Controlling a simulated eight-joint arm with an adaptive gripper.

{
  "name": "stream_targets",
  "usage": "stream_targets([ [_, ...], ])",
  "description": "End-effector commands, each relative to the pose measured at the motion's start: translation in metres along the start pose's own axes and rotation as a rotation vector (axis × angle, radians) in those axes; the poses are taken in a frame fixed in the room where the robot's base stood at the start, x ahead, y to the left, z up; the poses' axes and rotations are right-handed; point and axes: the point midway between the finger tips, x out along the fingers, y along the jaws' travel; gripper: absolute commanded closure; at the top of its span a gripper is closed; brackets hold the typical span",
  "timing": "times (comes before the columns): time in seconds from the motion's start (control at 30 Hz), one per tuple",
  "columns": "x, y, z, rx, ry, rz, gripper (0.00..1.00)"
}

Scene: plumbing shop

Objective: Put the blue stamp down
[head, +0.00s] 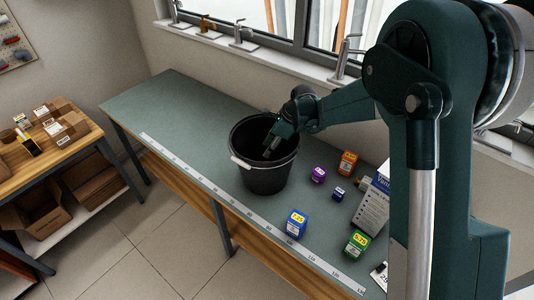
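My gripper (270,150) points down into the mouth of a black bucket (264,179) on the green workbench. Its fingers are dark against the dark inside of the bucket. I cannot tell whether they are open or shut, or whether they hold anything. No blue stamp can be made out for sure. A small dark blue item (338,194) lies farther right. I cannot tell if either is the stamp.
Right of the bucket stand a purple item (318,174), an orange block (347,162), a green block (357,243) and a white-and-blue box (371,208). A ruler strip runs along the front edge. The workbench (178,105) is clear left of the bucket. Taps line the sill behind.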

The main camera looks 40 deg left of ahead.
Motion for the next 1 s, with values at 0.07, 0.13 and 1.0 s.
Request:
stream_targets([
  [0.07,-0.012,0.000,-0.001,0.001,0.000,0.000,0.70],
  [0.13,-0.022,0.000,-0.001,0.001,0.000,-0.001,0.70],
  [1.0,-0.074,0.000,0.000,0.000,0.000,0.000,0.70],
])
